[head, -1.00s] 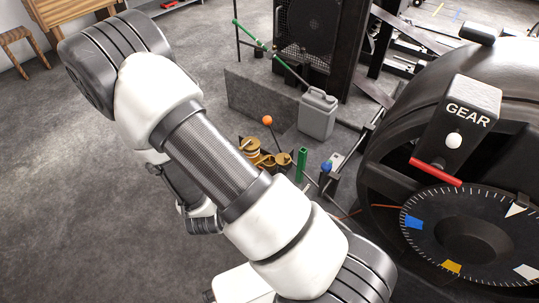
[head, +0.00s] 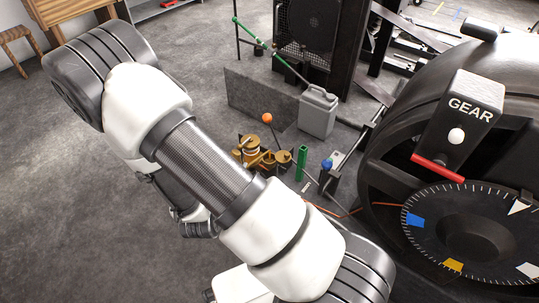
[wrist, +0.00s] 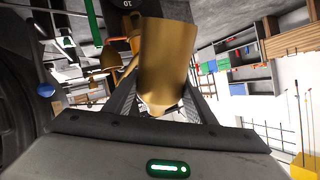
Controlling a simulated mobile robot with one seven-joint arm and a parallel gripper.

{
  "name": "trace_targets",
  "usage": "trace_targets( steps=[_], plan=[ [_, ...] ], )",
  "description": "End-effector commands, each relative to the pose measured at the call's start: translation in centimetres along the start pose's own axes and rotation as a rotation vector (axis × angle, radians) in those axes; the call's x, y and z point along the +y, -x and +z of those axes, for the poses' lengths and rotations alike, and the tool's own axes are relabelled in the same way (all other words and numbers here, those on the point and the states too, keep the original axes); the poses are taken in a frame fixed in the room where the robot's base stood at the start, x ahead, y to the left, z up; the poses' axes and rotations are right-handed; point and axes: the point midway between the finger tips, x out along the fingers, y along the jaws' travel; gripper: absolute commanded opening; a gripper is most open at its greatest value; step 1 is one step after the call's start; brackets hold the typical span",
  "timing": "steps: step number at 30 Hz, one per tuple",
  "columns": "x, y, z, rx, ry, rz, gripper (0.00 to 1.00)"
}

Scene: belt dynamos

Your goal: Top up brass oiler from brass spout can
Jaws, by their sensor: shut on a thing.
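In the wrist view a brass can (wrist: 167,60) fills the middle, held between the two dark fingers of my gripper (wrist: 158,98). My gripper is shut on it, and the can hides the fingertips. More brass shows behind it at the left (wrist: 116,52), partly covered, and I cannot tell whether it is the can's spout or the oiler. In the head view a cluster of brass parts (head: 250,150) sits low beside my arm, with a round brass piece (head: 283,158) at its right. I cannot separate oiler from can there. My gripper is hidden in the head view.
A green post (head: 302,163) and a blue-topped fitting (head: 327,165) stand right of the brass parts. An orange ball on a rod (head: 267,118) and a grey jerrycan (head: 318,112) are behind. The big black GEAR machine (head: 470,130) blocks the right. The floor at left is clear.

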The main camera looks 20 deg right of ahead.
Motion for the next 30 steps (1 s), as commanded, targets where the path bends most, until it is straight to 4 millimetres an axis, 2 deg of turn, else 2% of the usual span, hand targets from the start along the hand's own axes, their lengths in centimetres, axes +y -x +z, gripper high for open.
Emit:
trace_targets(
  steps=[1, 6, 11, 24, 30],
  plan=[
    [0.0, -0.2, 0.9, 0.032, 0.034, -0.005, 0.17],
    [-0.1, 0.0, 0.5, 0.104, 0.102, 0.0, 0.17],
    [0.4, -0.4, 1.3, 0.175, 0.177, 0.0, 0.17],
    [1.3, -1.3, 1.7, 0.379, 0.38, 0.003, 0.17],
    [1.4, -1.4, 1.6, 0.396, 0.394, 0.005, 0.17]
  ],
)
